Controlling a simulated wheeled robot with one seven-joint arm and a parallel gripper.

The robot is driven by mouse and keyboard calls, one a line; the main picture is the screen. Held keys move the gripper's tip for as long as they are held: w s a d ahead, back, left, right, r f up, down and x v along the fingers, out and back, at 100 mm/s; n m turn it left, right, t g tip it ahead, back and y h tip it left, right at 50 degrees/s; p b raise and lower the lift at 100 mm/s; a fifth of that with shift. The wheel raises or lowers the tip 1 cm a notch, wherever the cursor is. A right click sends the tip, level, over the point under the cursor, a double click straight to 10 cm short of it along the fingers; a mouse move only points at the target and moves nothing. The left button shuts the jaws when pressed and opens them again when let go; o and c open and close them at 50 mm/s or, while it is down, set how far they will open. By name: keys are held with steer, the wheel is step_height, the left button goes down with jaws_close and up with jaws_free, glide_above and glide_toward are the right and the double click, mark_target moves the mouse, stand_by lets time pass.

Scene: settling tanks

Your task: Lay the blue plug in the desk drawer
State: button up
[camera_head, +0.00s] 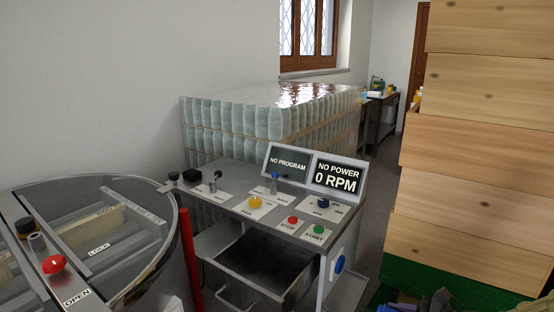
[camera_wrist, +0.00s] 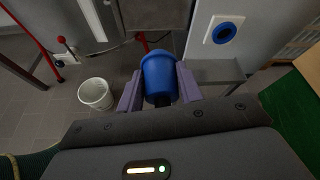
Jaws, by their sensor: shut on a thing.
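The blue plug (camera_wrist: 158,80) is between the two purple fingers of my gripper (camera_wrist: 160,88) in the wrist view. My gripper is shut on it. The desk drawer (camera_head: 243,284) is pulled open at the front of the control desk in the head view. Its inside is dark and looks empty as far as I can see. In the wrist view, the plug is in front of the desk, below and left of a round blue socket (camera_wrist: 224,32). In the head view the plug is not clearly visible; purple and green parts at the bottom right edge look like mine.
The control desk (camera_head: 240,205) carries buttons and a display reading "NO POWER". A round steel tank (camera_head: 150,270) stands at left, with a red post (camera_head: 189,262) beside the drawer. Stacked wooden boxes (camera_head: 480,150) stand at right. A white bucket (camera_wrist: 96,94) is on the floor.

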mark_target(386, 307)
steer(key=shift+w+a+r+p, duration=0.45)
steer(key=shift+w+p, duration=0.1)
steer(key=shift+p, duration=0.3)
steer(key=a+r+p, duration=0.1)
steer(key=p, duration=0.2)
steer(key=shift+w+a+r+p, duration=0.1)
steer(key=shift+w+a+p, duration=0.1)
steer(key=shift+w+p, duration=0.15)
steer(key=a+r+p, duration=0.1)
steer(key=a+p, duration=1)
steer(key=p, duration=0.6)
steer(key=shift+s+a+r, duration=0.2)
steer(key=shift+s+r, duration=0.1)
steer(key=shift+s, duration=0.15)
steer(key=shift+w+a, duration=0.1)
